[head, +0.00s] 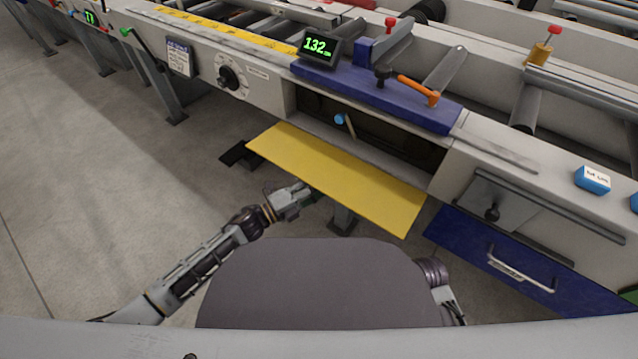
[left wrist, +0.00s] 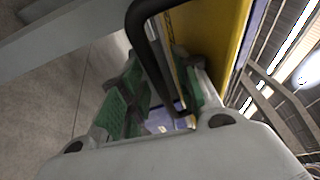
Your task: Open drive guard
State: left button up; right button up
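The drive guard is a yellow panel (head: 340,178). It hangs swung down and outward from the front of the table, and the dark opening (head: 385,138) behind it is exposed. My left gripper (head: 312,190) is at the panel's outer edge, with its tips partly hidden under it. In the left wrist view the yellow panel (left wrist: 218,40) is on the right. A black bar handle (left wrist: 150,55) crosses between the green-padded fingers (left wrist: 158,95), which stand apart. I cannot tell whether they touch it. My right gripper is not seen.
A blue lever (head: 340,119) shows inside the opening. A blue drawer front (head: 520,262) with a metal handle is at the right. A display (head: 318,47) reads 132. An orange-handled clamp (head: 418,90) sits above. The floor at left (head: 90,190) is clear.

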pick_arm(q)
jog(key=shift+c, duration=0.4)
grip_shut()
jog(key=shift+r, duration=0.1)
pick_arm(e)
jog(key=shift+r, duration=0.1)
